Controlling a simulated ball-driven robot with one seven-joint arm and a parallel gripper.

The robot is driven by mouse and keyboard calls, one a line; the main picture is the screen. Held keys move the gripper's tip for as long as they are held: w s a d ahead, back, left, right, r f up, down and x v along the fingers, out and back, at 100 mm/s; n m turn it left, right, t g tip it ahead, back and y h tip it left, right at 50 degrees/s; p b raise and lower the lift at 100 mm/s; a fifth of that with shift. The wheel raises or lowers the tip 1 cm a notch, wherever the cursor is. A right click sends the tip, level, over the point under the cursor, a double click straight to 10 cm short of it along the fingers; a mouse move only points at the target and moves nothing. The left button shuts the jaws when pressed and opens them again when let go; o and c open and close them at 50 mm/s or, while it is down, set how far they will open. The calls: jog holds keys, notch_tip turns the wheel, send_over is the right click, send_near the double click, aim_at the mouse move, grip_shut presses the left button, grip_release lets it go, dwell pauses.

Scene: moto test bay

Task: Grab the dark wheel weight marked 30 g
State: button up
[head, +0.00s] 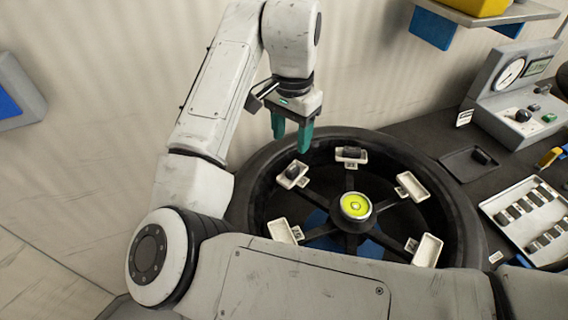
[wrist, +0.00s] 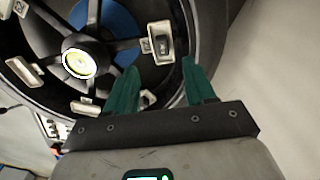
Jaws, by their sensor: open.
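Dark wheel weights sit in two small white holders on the wheel: one at the upper left (head: 292,172) and one at the top (head: 351,153). One of them shows in the wrist view (wrist: 162,45), just beyond my fingertips, with a small pale mark too tiny to read. Several more dark weights (head: 533,216) lie in rows in the tray at right. I cannot tell which is marked 30 g. My gripper (head: 291,140) has its green fingers apart and empty, above the wheel's far-left rim; it also shows in the wrist view (wrist: 160,66).
The black wheel (head: 455,205) lies flat, with a yellow-green bubble level (head: 356,206) at its hub. Other white holders (head: 412,187) on it look empty. A grey gauge box (head: 515,110) stands behind. The wall is close behind my arm.

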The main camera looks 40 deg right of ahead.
send_over(292, 169)
jog(key=f, duration=0.5)
jog(key=shift+a, duration=0.3)
jog(key=shift+w+d+f, duration=0.1)
jog(key=shift+d+f, duration=0.05)
jog(key=shift+f, duration=1.15)
jog(key=shift+d+f, duration=0.15)
jog(key=shift+f, duration=1.15)
jog(key=shift+c, duration=0.4)
grip_shut()
